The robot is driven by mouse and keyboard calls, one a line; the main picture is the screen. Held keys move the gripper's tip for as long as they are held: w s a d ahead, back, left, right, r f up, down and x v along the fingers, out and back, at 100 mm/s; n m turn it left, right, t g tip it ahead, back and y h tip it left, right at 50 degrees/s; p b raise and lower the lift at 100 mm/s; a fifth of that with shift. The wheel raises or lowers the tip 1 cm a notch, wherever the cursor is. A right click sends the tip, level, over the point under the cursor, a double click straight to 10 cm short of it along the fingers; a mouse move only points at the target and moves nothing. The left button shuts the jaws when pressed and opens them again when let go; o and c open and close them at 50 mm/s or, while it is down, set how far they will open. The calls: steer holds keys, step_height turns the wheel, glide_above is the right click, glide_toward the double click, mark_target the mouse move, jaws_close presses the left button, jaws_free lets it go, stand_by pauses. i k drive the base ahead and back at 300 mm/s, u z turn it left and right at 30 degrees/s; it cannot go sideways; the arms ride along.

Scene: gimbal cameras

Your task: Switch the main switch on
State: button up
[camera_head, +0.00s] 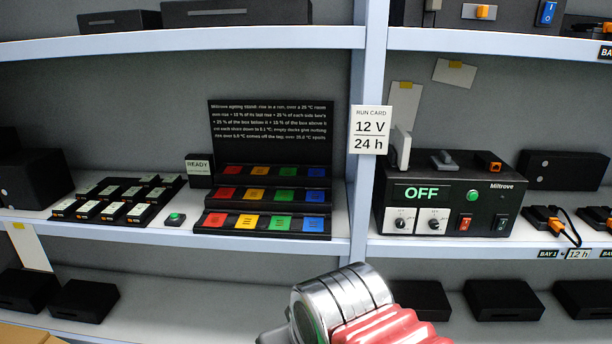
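A black Miltrove box (445,203) stands on the middle shelf at the right. Its display (427,192) reads OFF. Low on its front are a red rocker switch (466,224) and a dark rocker switch (501,225), with two knobs on white plates to their left. I cannot read which one is the main switch. A round green button or lamp (472,196) sits above the rockers. My gripper (300,325), a chrome end with a red ribbed sleeve behind it, is at the bottom centre, below and left of the box and apart from it. Its fingers cannot be made out.
A rack with coloured squares (265,205) and several small modules fill the left middle shelf. Orange-ended cables (558,225) lie right of the box. A blue rocker (547,12) is on the upper shelf.

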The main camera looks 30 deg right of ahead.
mark_target(465, 222)
steer(key=z, duration=1.8)
steer(key=k, duration=0.65)
steer(key=u, duration=0.15)
steer(key=i, duration=0.9)
steer(key=u, duration=0.3)
